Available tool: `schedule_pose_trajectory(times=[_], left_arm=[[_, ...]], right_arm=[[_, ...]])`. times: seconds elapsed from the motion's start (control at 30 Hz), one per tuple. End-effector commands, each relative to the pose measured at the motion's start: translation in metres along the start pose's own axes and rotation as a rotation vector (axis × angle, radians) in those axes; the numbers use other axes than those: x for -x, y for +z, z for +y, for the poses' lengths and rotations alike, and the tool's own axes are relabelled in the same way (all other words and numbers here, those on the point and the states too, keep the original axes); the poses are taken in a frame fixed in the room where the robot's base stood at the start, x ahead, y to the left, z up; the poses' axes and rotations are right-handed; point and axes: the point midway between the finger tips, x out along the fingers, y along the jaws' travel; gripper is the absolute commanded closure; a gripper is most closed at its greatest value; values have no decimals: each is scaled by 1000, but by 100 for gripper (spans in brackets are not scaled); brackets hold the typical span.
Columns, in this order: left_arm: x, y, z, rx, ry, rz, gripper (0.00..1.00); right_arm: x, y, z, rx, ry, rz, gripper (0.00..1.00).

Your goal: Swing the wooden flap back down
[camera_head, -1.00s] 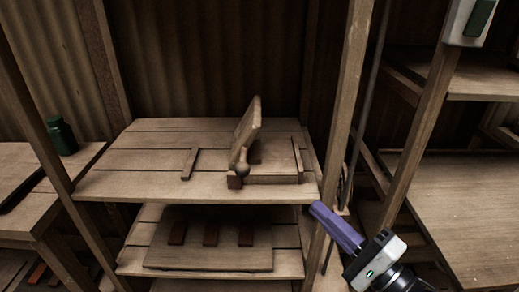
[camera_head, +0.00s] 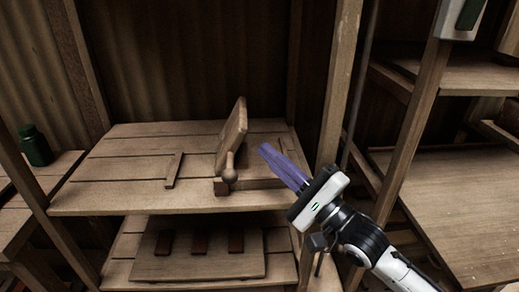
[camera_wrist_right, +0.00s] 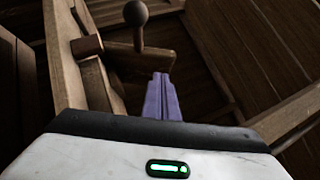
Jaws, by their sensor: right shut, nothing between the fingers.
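The wooden flap (camera_head: 232,135) stands raised and tilted on the press on the upper shelf. A round knob (camera_head: 229,175) sits at its near lower end. The press base (camera_head: 255,183) lies under the flap and reaches to the right. My right gripper (camera_head: 265,150) is shut and empty, with its purple fingers just right of the flap, apart from it in the head view. In the right wrist view the purple fingers (camera_wrist_right: 161,82) are together, and the round knob (camera_wrist_right: 135,13) on its stem shows above them. My left gripper is not in view.
A loose wooden strip (camera_head: 174,170) lies on the upper shelf (camera_head: 110,185) left of the press. A lower shelf holds a board (camera_head: 180,262) with several dark tiles. A wooden post (camera_head: 335,90) stands right of the press, close to my right arm. A green jar (camera_head: 35,146) stands at the left.

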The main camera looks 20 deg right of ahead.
Motion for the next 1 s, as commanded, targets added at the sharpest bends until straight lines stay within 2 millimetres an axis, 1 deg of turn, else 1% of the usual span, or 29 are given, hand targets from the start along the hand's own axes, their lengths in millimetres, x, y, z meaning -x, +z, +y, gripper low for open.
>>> schedule_pose_trajectory(times=[0.03, 0.1, 0.23, 0.73, 1.0], left_arm=[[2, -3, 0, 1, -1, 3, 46], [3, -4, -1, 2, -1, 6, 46], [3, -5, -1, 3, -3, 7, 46], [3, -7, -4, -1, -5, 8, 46], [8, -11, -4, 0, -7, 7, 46]], right_arm=[[-6, 7, -2, -4, -3, 0, 100], [-12, 13, -2, -3, -2, -1, 100], [-18, 19, 0, -1, 0, 0, 100], [-21, 21, 0, 3, 4, -1, 100], [-34, 25, 1, 27, 33, -10, 100]])
